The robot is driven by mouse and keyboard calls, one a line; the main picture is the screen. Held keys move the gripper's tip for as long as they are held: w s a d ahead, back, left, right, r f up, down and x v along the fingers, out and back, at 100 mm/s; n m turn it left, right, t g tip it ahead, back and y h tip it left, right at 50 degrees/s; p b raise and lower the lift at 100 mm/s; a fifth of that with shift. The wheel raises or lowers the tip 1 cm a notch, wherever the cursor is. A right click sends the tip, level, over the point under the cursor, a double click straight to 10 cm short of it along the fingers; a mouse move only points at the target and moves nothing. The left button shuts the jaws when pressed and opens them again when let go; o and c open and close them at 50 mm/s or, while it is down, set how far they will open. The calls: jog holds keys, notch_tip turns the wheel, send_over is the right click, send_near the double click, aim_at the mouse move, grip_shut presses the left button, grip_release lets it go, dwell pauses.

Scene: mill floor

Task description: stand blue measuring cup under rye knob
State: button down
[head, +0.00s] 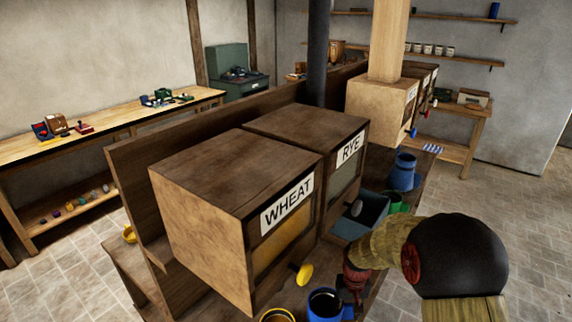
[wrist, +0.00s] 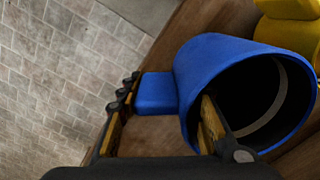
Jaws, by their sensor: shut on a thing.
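The blue measuring cup (head: 326,303) is at the bottom of the head view, in front of the wheat bin (head: 215,205). My gripper (head: 352,288) is shut on it at its right side. In the wrist view the cup (wrist: 205,65) shows its dark open mouth, with one finger inside the mouth and the other outside the blue handle (wrist: 154,92). My gripper (wrist: 165,98) spans the handle and near wall. The rye bin (head: 318,125) stands right of the wheat bin. Its pale knob (head: 357,208) sticks out low on its front.
A green cup (head: 396,201) and a blue jug (head: 403,172) stand farther along the bench. A yellow-rimmed cup (head: 277,315) is beside the blue cup. The yellow wheat knob (head: 303,274) juts out nearby.

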aim_at(346, 306)
jog(key=r+p, duration=0.1)
jog(key=r, duration=0.1)
jog(key=r+p, duration=0.1)
jog(key=s+a+r+p, duration=0.1)
jog(key=r, duration=0.1)
jog(key=shift+r+p, duration=0.35)
jog(key=shift+p, duration=0.05)
jog(key=s+r+m+p, duration=0.1)
jog(key=s+m+p, duration=0.1)
jog(key=s, duration=0.5)
jog(key=s+a+r+m+p, duration=0.1)
jog(key=s+m+p, duration=0.2)
jog(key=s, duration=0.5)
jog(key=shift+s+r+m, duration=0.25)
jog(key=shift+m, duration=0.35)
